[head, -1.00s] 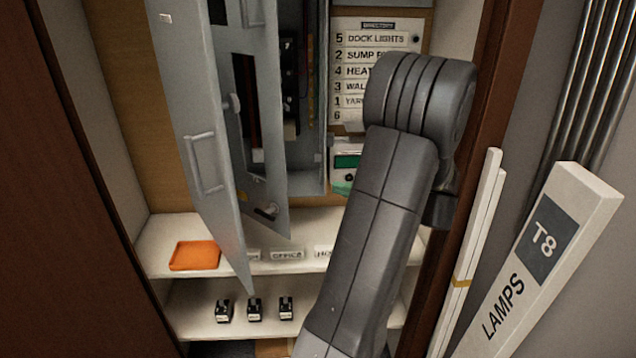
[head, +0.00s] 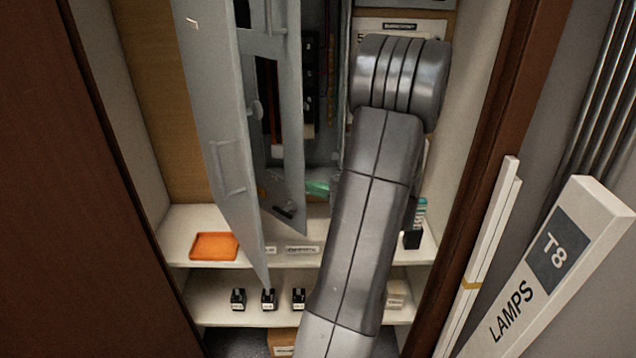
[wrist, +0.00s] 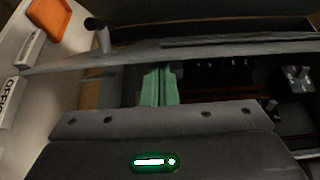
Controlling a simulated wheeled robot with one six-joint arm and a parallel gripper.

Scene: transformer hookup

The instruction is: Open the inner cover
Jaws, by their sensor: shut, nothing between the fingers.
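The inner cover (head: 290,150) is a grey panel with a tall cutout and a dark latch at its lower end. In the head view it stands swung out from the grey box (head: 322,150), beside the outer door (head: 215,120). My gripper (head: 318,187) shows as green fingertips at the box's lower opening, just right of the cover's free part; my arm hides the rest. In the wrist view the green fingers (wrist: 157,75) are together and empty, close to the long edge of a grey panel (wrist: 210,48), which seems to be the cover. Contact cannot be told.
An orange tray (head: 214,246) sits on the upper shelf at left, near label strips. Several small black blocks (head: 268,299) stand on the lower shelf. A lamp box (head: 560,270) and white strips lean at right. My arm covers much of the directory.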

